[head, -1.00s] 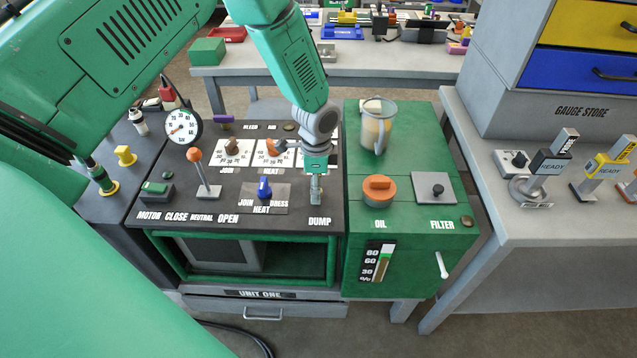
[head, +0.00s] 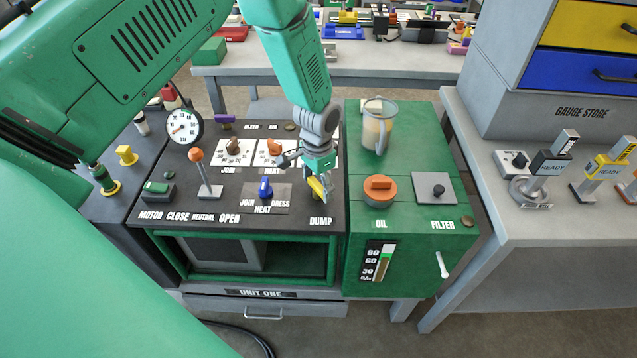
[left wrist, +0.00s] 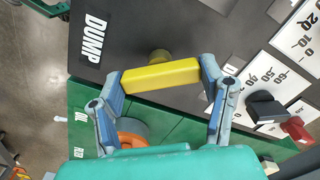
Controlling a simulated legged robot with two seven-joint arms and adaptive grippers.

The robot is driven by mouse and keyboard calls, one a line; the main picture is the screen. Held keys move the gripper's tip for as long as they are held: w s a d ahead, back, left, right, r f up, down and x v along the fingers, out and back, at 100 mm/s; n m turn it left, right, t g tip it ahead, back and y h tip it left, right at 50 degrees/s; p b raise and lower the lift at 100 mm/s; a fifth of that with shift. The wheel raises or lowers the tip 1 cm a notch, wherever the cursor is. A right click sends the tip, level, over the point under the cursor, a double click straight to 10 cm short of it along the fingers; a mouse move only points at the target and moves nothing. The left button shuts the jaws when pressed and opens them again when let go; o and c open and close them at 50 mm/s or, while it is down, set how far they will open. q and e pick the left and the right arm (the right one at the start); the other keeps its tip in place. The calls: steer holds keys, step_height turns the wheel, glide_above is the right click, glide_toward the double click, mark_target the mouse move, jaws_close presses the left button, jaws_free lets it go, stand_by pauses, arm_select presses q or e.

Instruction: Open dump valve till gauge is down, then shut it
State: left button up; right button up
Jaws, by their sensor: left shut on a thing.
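The dump valve's yellow handle (head: 317,188) is at the front right of the black panel, by the DUMP label. My left gripper (head: 319,183) is shut on it from above. In the left wrist view the yellow handle (left wrist: 160,75) spans between the two fingers of the left gripper (left wrist: 163,73), with its round stem behind. The handle is turned at an angle to the panel's front edge. The round white gauge (head: 184,127) stands at the panel's back left; its needle is too small to read exactly. My right gripper is not in view.
An orange-knobbed lever (head: 197,157) and a blue HEAT knob (head: 265,188) stand left of the valve. An orange oil cap (head: 379,190) and a clear jug (head: 377,127) are on the green cabinet to the right.

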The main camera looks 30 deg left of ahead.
mark_target(320, 184)
arm_select(q)
steer(key=n, duration=0.5)
steer(key=shift+w+r+n, duration=0.1)
steer(key=shift+w+n, duration=0.15)
steer(key=shift+n, duration=0.05)
steer(key=n, duration=0.4)
steer(key=shift+n, duration=0.4)
steer(key=shift+w+n, duration=0.1)
steer(key=shift+n, duration=0.2)
steer(key=o, duration=1.2)
steer(key=shift+c, duration=0.2)
steer(key=shift+r, duration=0.1)
step_height(320, 184, up, 12)
